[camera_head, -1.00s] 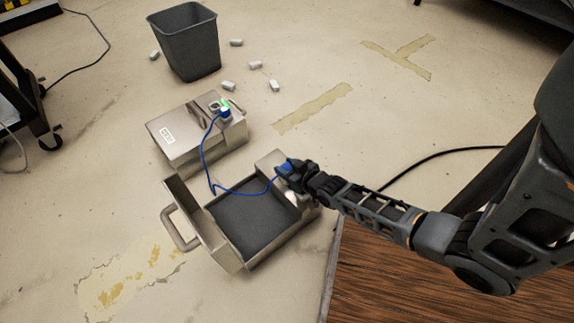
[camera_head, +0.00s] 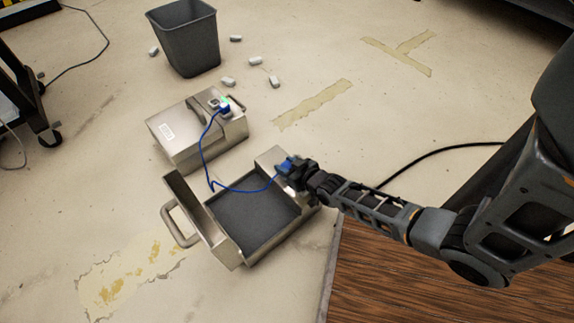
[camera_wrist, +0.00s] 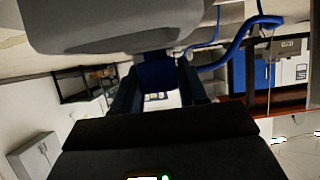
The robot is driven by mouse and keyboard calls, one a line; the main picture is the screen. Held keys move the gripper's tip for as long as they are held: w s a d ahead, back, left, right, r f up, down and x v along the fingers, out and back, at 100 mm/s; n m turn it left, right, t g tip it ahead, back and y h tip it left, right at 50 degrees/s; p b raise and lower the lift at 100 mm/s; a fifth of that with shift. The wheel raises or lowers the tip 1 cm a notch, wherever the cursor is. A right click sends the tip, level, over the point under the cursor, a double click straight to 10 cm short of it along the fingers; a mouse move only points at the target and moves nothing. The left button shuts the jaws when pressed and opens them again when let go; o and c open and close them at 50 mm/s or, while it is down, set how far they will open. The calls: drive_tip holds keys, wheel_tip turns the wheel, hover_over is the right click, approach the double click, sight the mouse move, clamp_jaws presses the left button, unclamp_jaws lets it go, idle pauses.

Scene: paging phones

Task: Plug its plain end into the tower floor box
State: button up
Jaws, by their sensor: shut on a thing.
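A blue cable (camera_head: 240,191) runs from a blue plug (camera_head: 224,109) at the top of the closed metal floor box (camera_head: 188,143) to my gripper (camera_head: 291,170). My gripper is shut on the blue cable end (camera_head: 284,165), above the right side of the open metal floor box (camera_head: 277,229). In the wrist view, a blue part of the held end (camera_wrist: 158,72) shows between the fingers, with a large grey rounded body above it. The held end's tip and any contact with the box are hidden. I cannot tell which box is the tower box.
The open box's lid and handle (camera_head: 176,229) stand at its left. A dark bin (camera_head: 187,45) and several small pale pieces lie beyond the boxes. A black cable (camera_head: 430,158) crosses the floor at right. A wooden surface (camera_head: 400,290) is at the lower right.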

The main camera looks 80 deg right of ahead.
sight(290, 168)
drive_tip(key=shift+f, duration=0.25)
drive_tip(key=o, duration=1.2)
drive_tip(key=shift+c, duration=0.2)
drive_tip(key=shift+r, duration=0.1)
drive_tip(key=p+v, duration=0.4)
drive_tip(key=v, duration=0.3)
drive_tip(key=shift+s+a+r, duration=0.1)
drive_tip(key=shift+s+a, duration=0.15)
drive_tip(key=shift+s, duration=0.05)
